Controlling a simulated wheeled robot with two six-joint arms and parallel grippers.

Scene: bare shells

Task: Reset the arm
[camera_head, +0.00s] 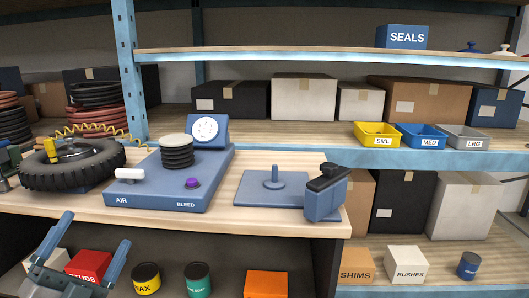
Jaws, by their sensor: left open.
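My left gripper (97,228) is at the lower left, in front of the workbench (270,212) and the lower shelf. Its two blue fingers are spread apart, with nothing seen between them. It overlaps a red box marked STUDS in the picture; I cannot tell how far apart they are in depth. My right gripper is not in view.
On the bench are a black tire (72,168), a blue AIR/BLEED unit (172,186) with a gauge (207,128), and a flat plate with a peg (262,190). A blue block with a black lever (325,195) stands at the right edge. Cans and boxes sit below.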

